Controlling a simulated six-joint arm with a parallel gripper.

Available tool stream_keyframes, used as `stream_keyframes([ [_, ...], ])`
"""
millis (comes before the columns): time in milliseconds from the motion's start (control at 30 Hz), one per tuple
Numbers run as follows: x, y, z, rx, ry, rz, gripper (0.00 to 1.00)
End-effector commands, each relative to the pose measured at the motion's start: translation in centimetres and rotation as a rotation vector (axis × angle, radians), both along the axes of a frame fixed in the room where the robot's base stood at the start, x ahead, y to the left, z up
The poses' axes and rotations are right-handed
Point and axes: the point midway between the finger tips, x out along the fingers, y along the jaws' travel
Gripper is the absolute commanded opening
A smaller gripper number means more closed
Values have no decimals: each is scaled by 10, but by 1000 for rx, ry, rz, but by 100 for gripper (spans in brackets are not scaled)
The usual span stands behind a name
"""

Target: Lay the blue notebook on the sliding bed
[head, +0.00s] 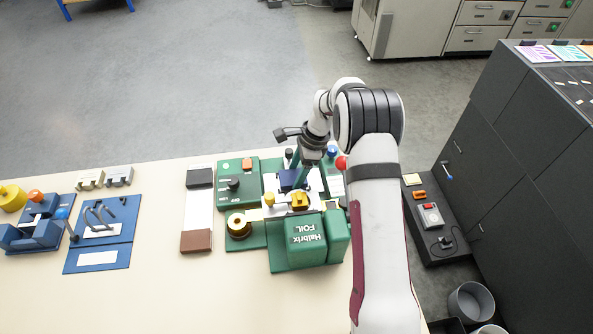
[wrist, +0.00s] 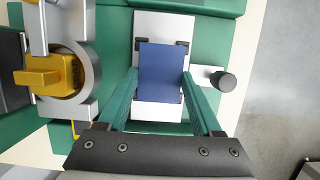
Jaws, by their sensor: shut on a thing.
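The blue notebook (wrist: 160,72) is between the two teal fingers of my gripper (wrist: 161,78) in the wrist view. The gripper is shut on its left and right edges. Below it is the white sliding bed (wrist: 165,24), with black corner stops showing around the notebook's ends. The notebook looks lined up with the bed, but I cannot tell whether it touches it. In the head view the notebook (head: 290,179) is a small dark blue patch beside my gripper (head: 299,180) at the green machine. My arm and the machine hide much of the bed there.
The green foil machine (head: 305,240) has a yellow part (wrist: 42,78) in a grey ring left of the bed in the wrist view. A dark knob (wrist: 224,82) sticks out right of the bed. A blue fixture (head: 103,232) stands farther left on the table (head: 155,285).

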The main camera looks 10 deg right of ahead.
Motion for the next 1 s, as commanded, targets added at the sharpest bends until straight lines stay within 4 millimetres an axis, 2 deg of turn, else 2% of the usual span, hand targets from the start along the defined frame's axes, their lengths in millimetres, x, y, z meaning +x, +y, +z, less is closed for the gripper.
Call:
stream_keyframes([
  [400, 0, 0, -8, -1, -1, 1, 18],
  [433, 0, 0, -8, -1, -2, 0, 72],
  [467, 0, 0, -8, -1, -1, 1, 77],
  [767, 0, 0, -7, 0, -1, 1, 79],
  [1000, 1, -8, 17, -1, -3, 0, 79],
])
